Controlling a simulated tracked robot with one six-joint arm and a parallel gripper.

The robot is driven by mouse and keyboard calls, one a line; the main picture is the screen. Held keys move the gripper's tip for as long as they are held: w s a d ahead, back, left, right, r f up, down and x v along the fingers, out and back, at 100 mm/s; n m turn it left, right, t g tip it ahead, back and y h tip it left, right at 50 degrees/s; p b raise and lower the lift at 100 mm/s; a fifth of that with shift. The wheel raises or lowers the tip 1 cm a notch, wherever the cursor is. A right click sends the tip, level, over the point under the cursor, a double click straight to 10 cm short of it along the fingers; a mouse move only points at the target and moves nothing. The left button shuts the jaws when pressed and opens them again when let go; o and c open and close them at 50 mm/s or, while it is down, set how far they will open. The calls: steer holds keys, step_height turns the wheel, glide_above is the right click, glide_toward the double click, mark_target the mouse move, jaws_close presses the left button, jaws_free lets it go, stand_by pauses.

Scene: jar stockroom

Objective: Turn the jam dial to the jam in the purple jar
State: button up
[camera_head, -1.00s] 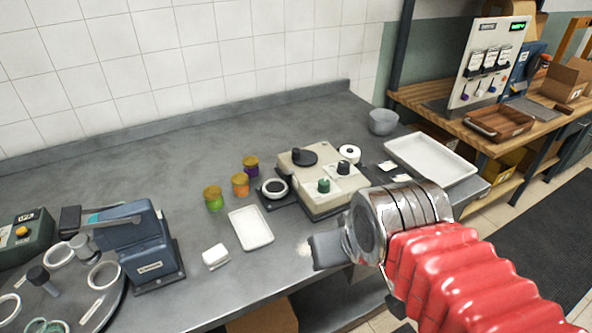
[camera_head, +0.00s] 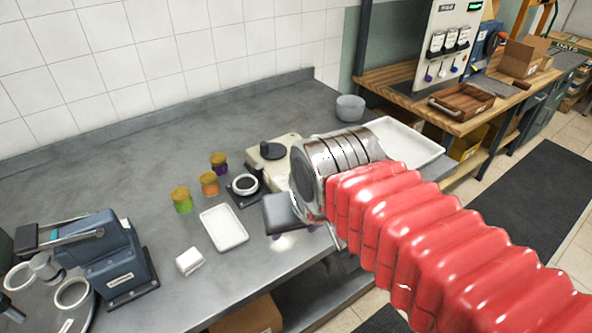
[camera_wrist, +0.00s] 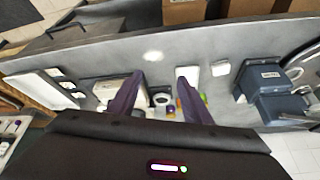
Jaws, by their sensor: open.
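The purple jar (camera_head: 219,163) with a gold lid stands at the back of a row, behind an orange jar (camera_head: 209,184) and a green jar (camera_head: 181,200). The cream machine (camera_head: 292,143) to their right has a round black dial (camera_head: 272,150) on top. My arm hides its front part and other knobs, so I cannot tell which control is the jam dial. My gripper (camera_head: 279,222) is in front of the machine, above the bench's front edge, apart from it. In the wrist view my gripper (camera_wrist: 163,88) is open and empty, its dark purple fingers spread.
A white tray (camera_head: 223,228) and a white block (camera_head: 190,261) lie left of my gripper. A blue press (camera_head: 105,255) stands at the left. A grey bowl (camera_head: 350,108) and a large white tray (camera_head: 405,142) are behind my arm. The bench's back left is clear.

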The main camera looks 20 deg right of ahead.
steer(key=w+d+m+g, duration=0.1)
steer(key=w+d+m, duration=0.2)
steer(key=w+m, duration=0.3)
steer(key=w+d+r+m+g, duration=0.1)
steer(key=w+d+m, duration=0.3)
steer(key=w, duration=0.8)
steer(key=w+d+m+g, duration=0.3)
steer(key=w+d+m, duration=0.1)
steer(key=w+m, duration=0.3)
steer(key=shift+w+r+m, duration=0.35)
steer(key=shift+w+m, duration=0.05)
steer(key=shift+w, duration=0.5)
steer(key=shift+d, duration=0.1)
steer(key=shift+f, duration=0.1)
step_height(320, 180, down, 14)
steer(key=shift+r, duration=0.15)
steer(key=c, duration=1.1)
